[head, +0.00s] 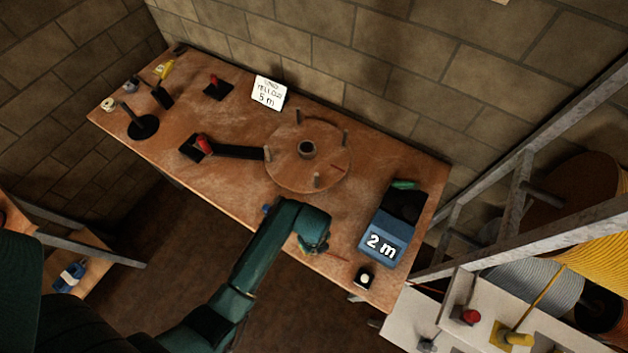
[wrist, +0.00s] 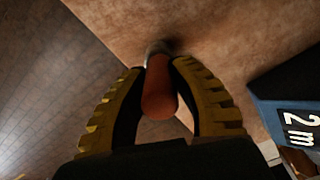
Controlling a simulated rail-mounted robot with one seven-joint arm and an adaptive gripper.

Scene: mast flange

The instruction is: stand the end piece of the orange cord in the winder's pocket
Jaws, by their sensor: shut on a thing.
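The winder (head: 285,173) is a round wooden disc on the bench with several upright pegs. A short round hub (head: 306,148) with a dark opening stands at its middle; I cannot tell whether this is the pocket. My gripper (head: 312,247) is over the bench's front edge, in front of the winder and apart from it. In the wrist view my gripper (wrist: 158,72) is shut on an orange-red rod-like end piece (wrist: 158,95), with a greyish tip pointing toward the bench. A thin orange line, likely the cord, shows beside my gripper in the head view (head: 336,258).
A blue box (head: 386,237) marked "2 m" stands right of my gripper. A dark arm with a red handle (head: 204,146) reaches the winder's left side. A small black-and-white item (head: 364,278) sits near the front edge.

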